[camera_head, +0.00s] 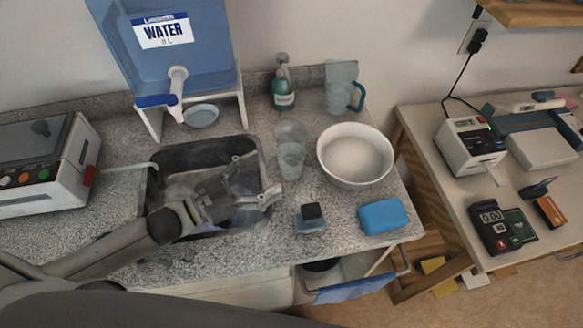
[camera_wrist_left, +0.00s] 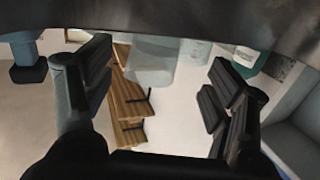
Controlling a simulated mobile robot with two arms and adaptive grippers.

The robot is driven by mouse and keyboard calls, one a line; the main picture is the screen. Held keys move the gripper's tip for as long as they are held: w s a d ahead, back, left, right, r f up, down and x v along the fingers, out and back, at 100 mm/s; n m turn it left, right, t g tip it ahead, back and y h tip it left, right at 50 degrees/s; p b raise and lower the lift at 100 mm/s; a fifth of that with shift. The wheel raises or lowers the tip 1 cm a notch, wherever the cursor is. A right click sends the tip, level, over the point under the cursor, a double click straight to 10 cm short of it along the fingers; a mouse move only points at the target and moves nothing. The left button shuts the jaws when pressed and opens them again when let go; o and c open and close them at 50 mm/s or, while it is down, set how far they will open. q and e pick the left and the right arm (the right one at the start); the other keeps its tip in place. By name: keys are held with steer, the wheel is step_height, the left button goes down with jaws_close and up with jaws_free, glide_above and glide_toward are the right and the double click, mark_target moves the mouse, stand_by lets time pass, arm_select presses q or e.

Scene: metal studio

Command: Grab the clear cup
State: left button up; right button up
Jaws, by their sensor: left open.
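A clear cup (camera_head: 291,163) stands on the speckled counter just right of the sink. A second clear cup or glass (camera_head: 290,132) stands right behind it. My left gripper (camera_head: 262,178) is over the sink's right edge, open and empty, its fingers pointing right, a short way left of the front cup. In the left wrist view, a pale see-through shape, probably a clear cup (camera_wrist_left: 150,65), shows beyond and between the spread fingers (camera_wrist_left: 158,88). Which of the two cups it is, I cannot tell. My right gripper is not in view.
The sink (camera_head: 205,155) lies under my left arm. A white bowl (camera_head: 355,157) stands right of the cups, a soap bottle (camera_head: 283,85) and a pitcher (camera_head: 341,85) behind. A dark-topped container (camera_head: 311,217) and a blue sponge (camera_head: 383,216) are in front.

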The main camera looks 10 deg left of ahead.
mark_target(281, 170)
arm_select(q)
steer(key=shift+w+d+f, duration=0.1)
steer(key=shift+d, duration=0.05)
steer(key=shift+w+d, duration=0.2)
steer(key=shift+w, duration=0.1)
steer(key=shift+p+x, duration=0.35)
steer(key=shift+x, duration=0.45)
steer(key=shift+w+d, duration=0.2)
steer(key=p+x, duration=0.1)
steer(key=x, duration=0.3)
steer(key=shift+s+d+f+p, duration=0.1)
steer(key=shift+d+f+p, duration=0.05)
steer(key=shift+p, duration=0.2)
steer(key=shift+d+f, duration=0.1)
steer(key=shift+d, duration=0.05)
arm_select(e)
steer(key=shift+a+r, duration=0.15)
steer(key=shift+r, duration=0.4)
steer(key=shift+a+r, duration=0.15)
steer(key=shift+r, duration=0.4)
arm_select(q)
steer(key=shift+c, duration=0.4)
